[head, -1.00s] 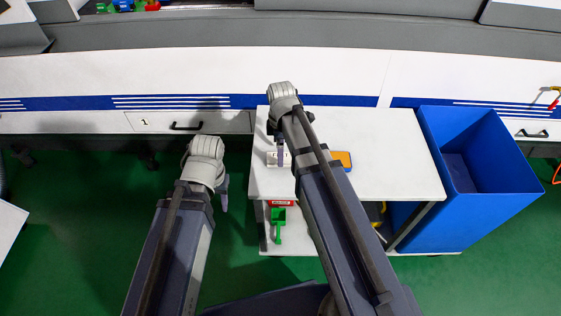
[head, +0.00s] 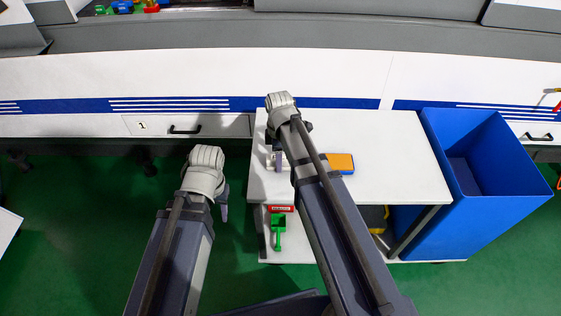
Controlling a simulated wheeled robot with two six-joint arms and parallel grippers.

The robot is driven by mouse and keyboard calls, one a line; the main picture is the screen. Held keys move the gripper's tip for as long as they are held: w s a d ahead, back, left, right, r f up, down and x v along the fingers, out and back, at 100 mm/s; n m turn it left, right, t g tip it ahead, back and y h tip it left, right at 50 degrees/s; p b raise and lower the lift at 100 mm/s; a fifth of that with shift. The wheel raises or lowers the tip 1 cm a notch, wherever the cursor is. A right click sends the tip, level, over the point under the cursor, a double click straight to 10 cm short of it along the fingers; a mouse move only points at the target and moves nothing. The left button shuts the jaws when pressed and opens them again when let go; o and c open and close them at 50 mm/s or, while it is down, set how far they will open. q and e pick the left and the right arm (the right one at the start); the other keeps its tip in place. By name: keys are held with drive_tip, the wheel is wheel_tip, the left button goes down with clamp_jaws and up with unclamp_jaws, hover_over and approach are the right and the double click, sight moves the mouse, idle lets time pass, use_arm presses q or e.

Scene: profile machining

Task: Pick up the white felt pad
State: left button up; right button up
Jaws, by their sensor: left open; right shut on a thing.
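The white felt pad (head: 269,160) shows only as a small pale piece at my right gripper, against the white top of the small table (head: 400,165). My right gripper (head: 277,161) points down at the left part of that top and is shut on the pad. Whether the pad still touches the table I cannot tell. My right arm hides part of the tabletop. My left gripper (head: 224,206) is open and empty, to the left of the table over the green floor.
An orange and blue block (head: 343,163) lies on the table just right of my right arm. A blue bin (head: 490,200) stands at the table's right. A green tool (head: 278,230) and a red box (head: 281,208) are on the lower shelf. A long white bench (head: 200,75) runs behind.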

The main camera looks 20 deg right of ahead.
drive_tip(key=c, duration=0.7)
drive_tip(key=shift+o, duration=0.2)
wheel_tip(320, 180, up, 10)
drive_tip(key=p, duration=1)
drive_tip(key=o, duration=0.8)
drive_tip(key=shift+c, duration=0.2)
drive_tip(key=c, duration=0.6)
